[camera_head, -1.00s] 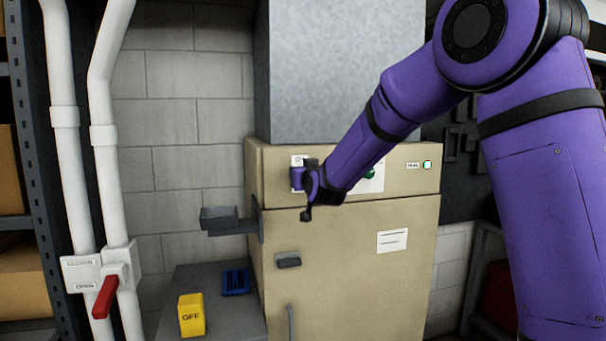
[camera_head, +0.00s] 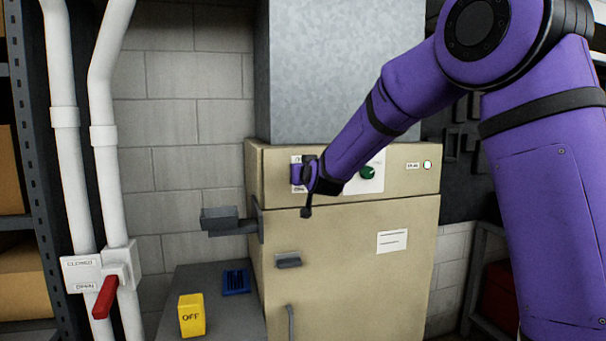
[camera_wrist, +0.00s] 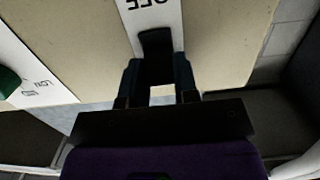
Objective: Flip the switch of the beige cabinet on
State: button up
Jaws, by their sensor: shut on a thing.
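The beige cabinet (camera_head: 345,235) stands against the block wall. Its switch is on a white plate (camera_head: 297,188) at the upper left of the front, mostly behind my gripper (camera_head: 300,174) in the head view. In the wrist view, the dark switch lever (camera_wrist: 156,42) sits between the two fingertips of my gripper (camera_wrist: 157,75), which is shut on it. An inverted "OFF" label (camera_wrist: 150,4) shows on the plate beyond the lever. That view is turned over, so OFF is at the plate's lower end. The upper end is hidden by the gripper.
A green knob (camera_head: 368,172) is right of the switch, with a small lamp (camera_head: 427,165) farther right. A grey handle (camera_head: 222,220) juts out at the cabinet's left. A red valve lever (camera_head: 105,297) is on the white pipes.

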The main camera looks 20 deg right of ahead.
dwell(0.4)
jog(key=o, duration=0.9)
jog(key=s, duration=0.3)
jog(key=s+r, duration=0.1)
jog(key=s, duration=0.6)
jog(key=shift+s+r, duration=0.25)
jog(key=shift+s, duration=0.1)
